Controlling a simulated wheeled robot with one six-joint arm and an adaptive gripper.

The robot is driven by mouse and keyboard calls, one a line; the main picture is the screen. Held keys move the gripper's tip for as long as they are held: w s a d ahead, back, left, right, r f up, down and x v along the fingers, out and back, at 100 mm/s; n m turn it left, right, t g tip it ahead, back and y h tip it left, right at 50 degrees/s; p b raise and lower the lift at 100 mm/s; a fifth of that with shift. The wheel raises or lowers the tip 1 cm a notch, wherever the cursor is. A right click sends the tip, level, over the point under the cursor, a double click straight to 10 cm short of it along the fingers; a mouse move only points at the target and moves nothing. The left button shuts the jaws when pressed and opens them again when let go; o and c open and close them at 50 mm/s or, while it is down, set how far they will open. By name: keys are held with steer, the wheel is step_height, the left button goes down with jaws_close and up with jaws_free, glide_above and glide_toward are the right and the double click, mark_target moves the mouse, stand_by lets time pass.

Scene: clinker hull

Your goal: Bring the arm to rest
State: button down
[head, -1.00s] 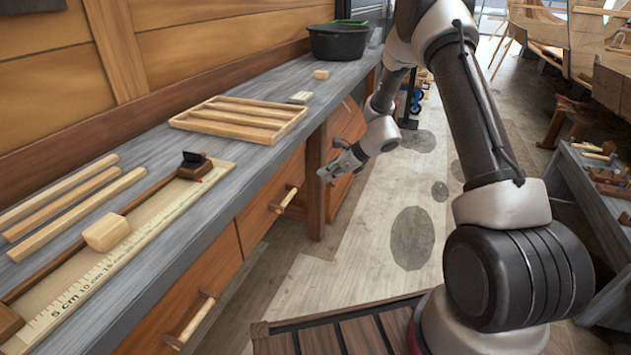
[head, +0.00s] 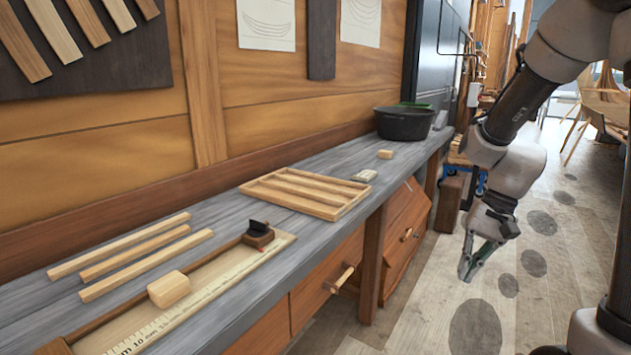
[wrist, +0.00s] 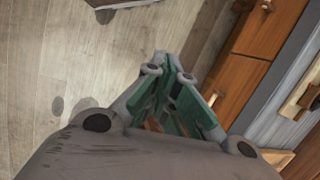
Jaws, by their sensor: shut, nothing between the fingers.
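My gripper (head: 467,275) hangs at the right in the head view, its fingers pointing down over the floor, to the right of the bench and clear of it. It is shut and empty. In the wrist view my gripper (wrist: 180,75) shows its green-padded fingers brought together, with the floor and drawer fronts beyond. My arm (head: 520,110) reaches down from the upper right and is bent.
The grey bench (head: 215,225) runs along the left wall. It holds a slatted wooden tray (head: 310,203), a black basin (head: 405,123), a wooden block (head: 168,289), several strips and a ruler board (head: 215,277). Drawer handles (head: 341,278) stick out. The floor (head: 545,300) at right is open.

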steer(key=s+d+r+n+t+h, duration=0.1)
steer(key=s+d+r+n+t, duration=0.1)
steer(key=s+r, duration=0.4)
steer(key=s+d+r+n+t+h, duration=0.2)
steer(key=s+r+n+t, duration=0.1)
steer(key=s+r, duration=0.4)
steer(key=shift+s+d+r, duration=0.25)
steer(key=shift+d+r, duration=0.05)
steer(key=shift+r, duration=0.3)
